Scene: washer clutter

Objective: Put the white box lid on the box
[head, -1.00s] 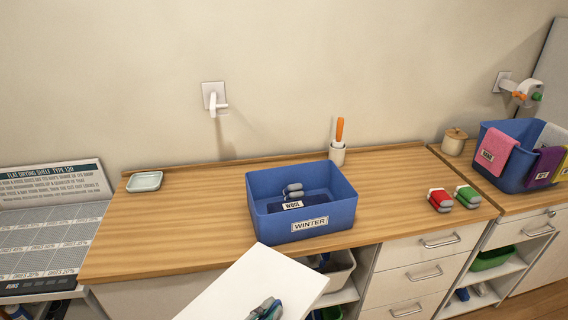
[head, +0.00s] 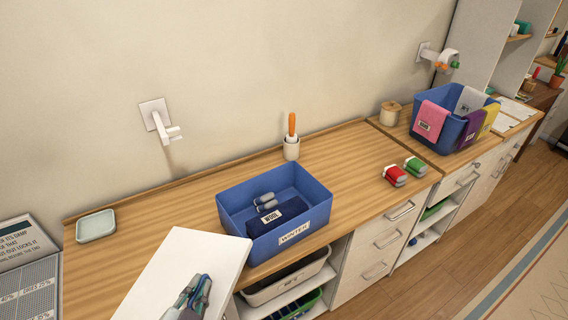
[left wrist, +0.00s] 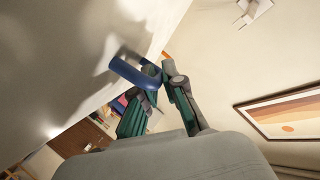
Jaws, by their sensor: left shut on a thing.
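The blue box labelled WINTER (head: 306,229) stands open on the wooden counter. Inside it lie a dark blue folded item labelled WOOL (head: 285,214) and small grey rolled things (head: 265,201). The white lid (head: 180,259) is held tilted in front of the counter, left of the box, its right corner overlapping the box's front left edge in the head view. My left gripper (head: 190,296) is shut on the lid's blue handle, which shows in the left wrist view (left wrist: 134,73) between the fingers (left wrist: 160,88). The lid's pale face (left wrist: 60,70) fills the left there. My right gripper is out of view.
A pale dish (head: 96,226) lies at the counter's left. Another blue bin (head: 448,138) with cloths stands farther right.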

